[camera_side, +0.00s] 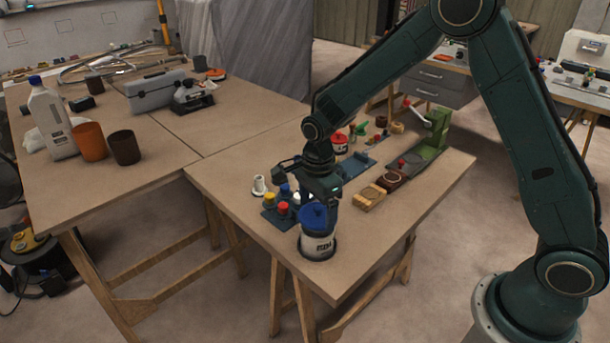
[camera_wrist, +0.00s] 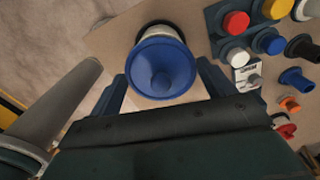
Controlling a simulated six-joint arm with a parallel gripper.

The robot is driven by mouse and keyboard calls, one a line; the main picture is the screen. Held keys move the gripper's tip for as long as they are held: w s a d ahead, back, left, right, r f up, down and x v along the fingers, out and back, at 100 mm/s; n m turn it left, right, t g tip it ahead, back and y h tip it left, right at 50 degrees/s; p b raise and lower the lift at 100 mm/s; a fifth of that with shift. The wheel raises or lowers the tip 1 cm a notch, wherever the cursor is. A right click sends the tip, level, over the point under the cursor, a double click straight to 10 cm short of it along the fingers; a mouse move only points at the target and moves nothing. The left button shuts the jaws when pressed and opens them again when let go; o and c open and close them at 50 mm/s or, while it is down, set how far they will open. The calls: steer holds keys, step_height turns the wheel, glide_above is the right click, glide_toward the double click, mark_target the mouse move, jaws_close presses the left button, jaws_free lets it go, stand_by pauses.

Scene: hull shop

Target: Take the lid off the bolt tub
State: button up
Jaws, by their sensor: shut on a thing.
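The bolt tub (camera_side: 318,247) is white with a dark label and stands upright near the front corner of the bench. Its blue lid (camera_side: 314,217) is at the tub's mouth. In the wrist view the round blue lid (camera_wrist: 161,68) lies between my two fingers, with a little of the pale tub (camera_wrist: 157,29) showing behind it. My gripper (camera_side: 321,203) points down from above and is shut on the lid. It also shows in the wrist view (camera_wrist: 162,80). I cannot tell whether there is a gap between lid and tub.
A dark block with coloured knobs (camera_side: 276,214) stands close behind and left of the tub. A white cone-shaped piece (camera_side: 259,186) is beside it. A wooden block (camera_side: 369,198) and a green fixture (camera_side: 432,135) stand to the right. The bench's front edge is close to the tub.

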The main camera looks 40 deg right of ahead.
mark_target(317, 207)
step_height(317, 207, up, 17)
steer(key=shift+f, duration=0.15)
steer(key=shift+d, duration=0.1)
stand_by(0.7)
steer(key=w+d+f, duration=0.3)
steer(key=d+f, duration=0.4)
steer(key=d, duration=0.5)
steer(key=f, duration=1.5)
steer(key=shift+a+f, duration=0.1)
steer(key=shift+a, duration=0.1)
steer(key=shift+f, duration=0.15)
steer(key=shift+f, duration=2)
steer(key=shift+f, duration=0.1)
steer(key=o, duration=0.9)
